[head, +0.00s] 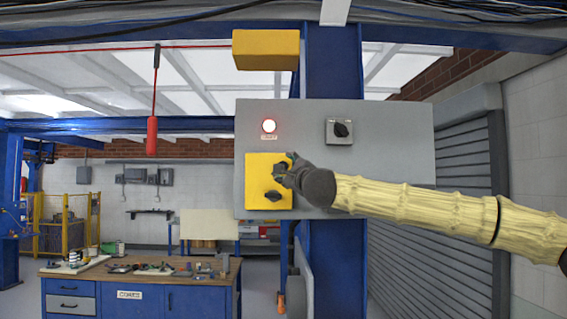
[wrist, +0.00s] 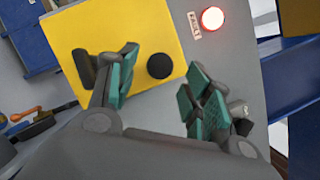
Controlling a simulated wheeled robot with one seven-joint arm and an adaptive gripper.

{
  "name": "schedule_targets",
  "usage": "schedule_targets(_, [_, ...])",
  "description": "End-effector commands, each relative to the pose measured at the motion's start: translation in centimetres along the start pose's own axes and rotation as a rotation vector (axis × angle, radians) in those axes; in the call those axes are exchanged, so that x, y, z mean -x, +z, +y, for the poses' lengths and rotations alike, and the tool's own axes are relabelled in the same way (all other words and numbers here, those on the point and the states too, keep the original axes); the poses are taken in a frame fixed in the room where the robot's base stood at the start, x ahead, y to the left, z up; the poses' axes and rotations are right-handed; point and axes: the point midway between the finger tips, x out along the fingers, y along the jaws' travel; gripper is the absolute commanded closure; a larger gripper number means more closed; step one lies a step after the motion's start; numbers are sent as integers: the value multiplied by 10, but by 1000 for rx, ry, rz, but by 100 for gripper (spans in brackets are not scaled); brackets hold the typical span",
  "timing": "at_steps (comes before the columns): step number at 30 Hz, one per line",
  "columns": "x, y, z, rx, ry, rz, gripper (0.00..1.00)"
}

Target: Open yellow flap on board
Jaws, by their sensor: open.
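The yellow flap (head: 256,172) lies flat against the left part of the grey board (head: 380,180), below a lit red lamp (head: 269,126). A dark handle (head: 273,196) shows low on the flap. My gripper (head: 281,173) is at the flap's upper right part and hides some of it. In the wrist view, the yellow flap (wrist: 100,30) fills the upper left. A round black knob (wrist: 160,66) near its edge shows between my two teal-padded fingers (wrist: 161,84). The fingers are open, apart from the knob on both sides. Whether a fingertip touches the flap, I cannot tell.
A rotary switch (head: 340,131) sits on the board's upper right. A yellow box (head: 266,49) is above the board on a blue post (head: 333,75). A red pendant (head: 152,135) hangs at the left. A blue workbench (head: 140,293) with tools stands lower left.

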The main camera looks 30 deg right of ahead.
Motion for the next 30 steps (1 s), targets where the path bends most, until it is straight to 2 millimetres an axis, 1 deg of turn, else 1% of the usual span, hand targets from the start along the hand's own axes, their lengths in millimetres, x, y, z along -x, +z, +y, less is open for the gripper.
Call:
schedule_targets(1, [-8, 1, -1, 1, 2, 2, 50])
schedule_targets(3, [-16, 1, -1, 1, 2, 2, 50])
schedule_targets(9, [-33, 0, 0, 1, 2, 1, 50])
schedule_targets(15, [-40, 0, 0, 1, 1, 0, 50])
schedule_targets(23, [-40, 0, 1, 0, 1, 0, 50])
schedule_targets(26, [-40, 0, 1, 0, 1, 0, 66])
schedule_targets(30, [-40, 0, 1, 0, 1, 0, 92])
